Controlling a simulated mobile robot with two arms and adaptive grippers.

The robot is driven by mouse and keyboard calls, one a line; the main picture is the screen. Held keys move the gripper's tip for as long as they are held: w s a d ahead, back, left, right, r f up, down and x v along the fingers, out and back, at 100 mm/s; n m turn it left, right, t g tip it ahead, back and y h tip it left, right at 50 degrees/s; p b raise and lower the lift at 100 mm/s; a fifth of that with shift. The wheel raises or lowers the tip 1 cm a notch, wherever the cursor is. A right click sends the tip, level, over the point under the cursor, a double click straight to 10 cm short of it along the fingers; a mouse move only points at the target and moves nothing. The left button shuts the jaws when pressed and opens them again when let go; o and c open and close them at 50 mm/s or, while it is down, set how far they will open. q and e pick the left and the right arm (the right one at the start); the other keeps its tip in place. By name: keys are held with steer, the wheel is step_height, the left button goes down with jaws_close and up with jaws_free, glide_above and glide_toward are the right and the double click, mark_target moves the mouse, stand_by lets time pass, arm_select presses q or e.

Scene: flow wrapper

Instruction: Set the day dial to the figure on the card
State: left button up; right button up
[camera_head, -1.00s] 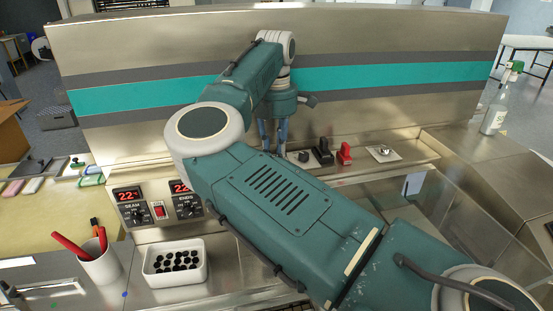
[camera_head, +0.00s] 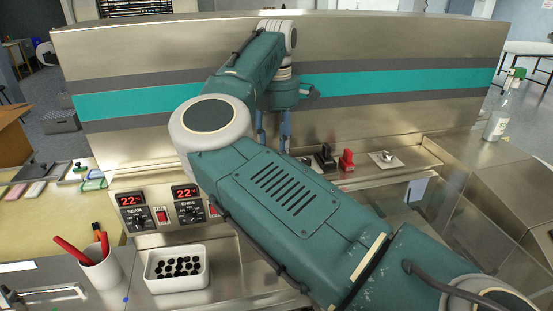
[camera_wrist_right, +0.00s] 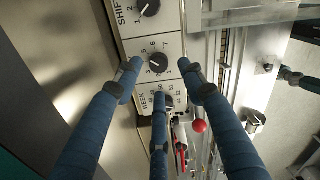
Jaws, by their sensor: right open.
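In the right wrist view a black day dial (camera_wrist_right: 158,62) sits on a white plate with figures around it. Its pointer reading is too small to tell surely, and its name label is not legible. My right gripper (camera_wrist_right: 159,82) is open, its three blue fingers spread around and below this dial in the picture, with nothing held. In the head view the right gripper (camera_head: 272,140) hangs in front of the machine's back panel, and my own arm hides the dials. I cannot make out the figure card in either view. My left gripper is out of view.
The shift dial (camera_wrist_right: 148,8) lies above and the week dial (camera_wrist_right: 166,101) below, partly behind a finger. A red-knobbed lever (camera_wrist_right: 199,126) is near the right finger. A red switch (camera_head: 346,160) stands on the ledge. A white tub (camera_head: 176,286) and cup (camera_head: 101,272) are front left.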

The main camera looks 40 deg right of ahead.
step_height(320, 180, up, 9)
steer(key=shift+a+f, duration=0.15)
stand_by(0.5)
